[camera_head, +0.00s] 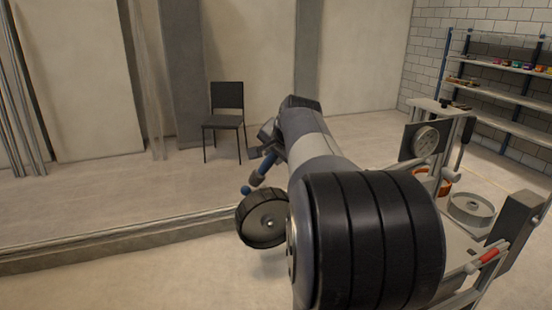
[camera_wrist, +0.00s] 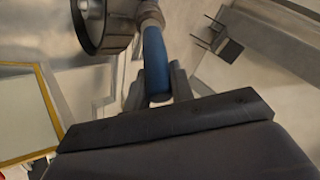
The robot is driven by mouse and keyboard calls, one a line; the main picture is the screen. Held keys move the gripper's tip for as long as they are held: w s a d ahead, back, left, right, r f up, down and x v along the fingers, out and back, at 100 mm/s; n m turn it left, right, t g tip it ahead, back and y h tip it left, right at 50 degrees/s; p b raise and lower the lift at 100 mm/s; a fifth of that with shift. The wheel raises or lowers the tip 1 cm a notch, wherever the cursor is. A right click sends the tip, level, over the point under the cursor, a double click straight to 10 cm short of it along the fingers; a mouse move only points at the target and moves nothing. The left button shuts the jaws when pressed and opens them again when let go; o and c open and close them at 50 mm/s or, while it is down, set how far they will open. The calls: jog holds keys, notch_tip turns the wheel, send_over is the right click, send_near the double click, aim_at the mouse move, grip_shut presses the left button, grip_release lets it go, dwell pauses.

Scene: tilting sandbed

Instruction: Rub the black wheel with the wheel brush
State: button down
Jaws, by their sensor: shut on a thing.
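The black wheel (camera_head: 262,218) has a dark ribbed tread and a grey hub, and shows left of my arm. In the wrist view the wheel (camera_wrist: 101,24) is at the top, cut by the frame edge. My gripper (camera_wrist: 158,88) is shut on the blue handle of the wheel brush (camera_wrist: 154,58). The brush's grey-brown part reaches the top of the wrist view, right beside the wheel's rim; I cannot tell whether they touch. In the head view the brush (camera_head: 266,166) slants down above the wheel; my arm hides most of the gripper.
A low sandbed edge (camera_head: 120,240) runs behind the wheel. A black chair (camera_head: 226,115) stands by the far wall. At right are a round gauge (camera_head: 426,140), a grey round drum (camera_head: 471,208) and shelves (camera_head: 500,85). Floor at front left is clear.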

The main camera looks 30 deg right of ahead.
jog(key=shift+s+d+r+p, duration=0.1)
jog(key=shift+d+r+p, duration=0.2)
jog(key=shift+r, duration=0.35)
jog(key=shift+a+r+p, duration=0.25)
jog(key=shift+r+p, duration=0.45)
jog(key=shift+r, duration=0.05)
jog(key=shift+d+r+p, duration=0.1)
jog(key=shift+r+p, duration=1.25)
jog(key=shift+r, duration=0.3)
jog(key=shift+f, duration=0.1)
jog(key=shift+f, duration=0.2)
jog(key=shift+r, duration=0.1)
jog(key=shift+r+p, duration=0.3)
jog(key=shift+p, duration=0.95)
